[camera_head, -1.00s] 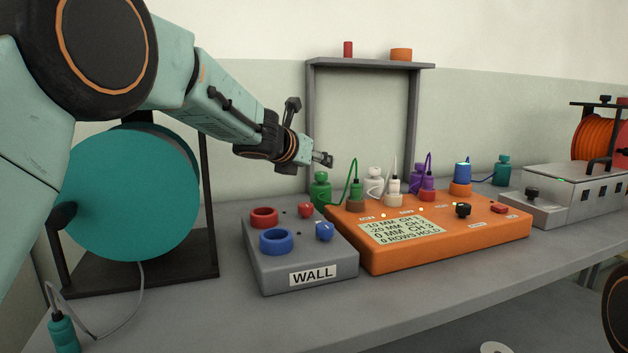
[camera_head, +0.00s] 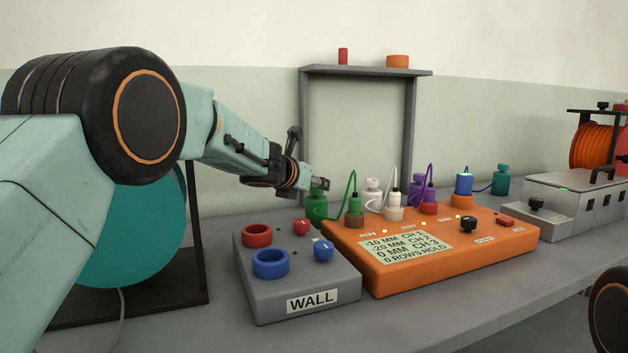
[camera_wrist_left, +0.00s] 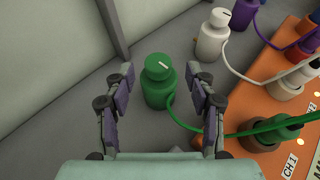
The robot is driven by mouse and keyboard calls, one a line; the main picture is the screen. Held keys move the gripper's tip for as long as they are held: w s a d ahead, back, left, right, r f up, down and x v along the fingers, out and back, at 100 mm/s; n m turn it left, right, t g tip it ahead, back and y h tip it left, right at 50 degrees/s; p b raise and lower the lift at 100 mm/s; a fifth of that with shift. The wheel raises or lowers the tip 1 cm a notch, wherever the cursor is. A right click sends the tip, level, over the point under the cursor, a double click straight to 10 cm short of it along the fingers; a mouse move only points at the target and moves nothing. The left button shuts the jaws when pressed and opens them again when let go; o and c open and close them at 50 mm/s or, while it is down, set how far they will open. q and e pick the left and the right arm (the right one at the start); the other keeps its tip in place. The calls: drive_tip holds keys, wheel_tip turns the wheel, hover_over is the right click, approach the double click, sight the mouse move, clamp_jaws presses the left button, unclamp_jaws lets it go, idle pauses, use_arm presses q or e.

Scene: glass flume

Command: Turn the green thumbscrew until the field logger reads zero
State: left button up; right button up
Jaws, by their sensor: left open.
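The green thumbscrew (camera_wrist_left: 159,66) is a knob with a white mark on top of a green bottle-shaped body (camera_head: 316,208), which stands behind the grey box. My left gripper (camera_head: 324,184) is just above it in the head view. In the left wrist view my left gripper (camera_wrist_left: 164,76) is open, with one finger on each side of the green body and visible gaps. The field logger (camera_head: 450,262) is an orange box; its display (camera_head: 405,247) reads -10 MM CH 1, -20 MM CH 2, 0 MM CH 3, 0 ROWS HOLD. My right gripper is out of view.
White (camera_head: 373,191) and purple (camera_head: 422,190) bottle-shaped bodies stand right of the green one, cabled to plugs on the logger. A teal one (camera_head: 501,180) stands farther right. The grey WALL box (camera_head: 300,280) is in front. A grey frame (camera_head: 304,130) rises behind.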

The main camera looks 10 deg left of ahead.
sight(316, 190)
use_arm(q)
drive_tip(key=p+x, duration=0.2)
drive_tip(key=shift+w+a+f, duration=0.1)
drive_tip(key=shift+w+f, duration=0.1)
drive_tip(key=shift+w, duration=0.35)
drive_tip(key=shift+f, duration=0.15)
drive_tip(key=c, duration=1.1)
drive_tip(key=shift+c, duration=0.2)
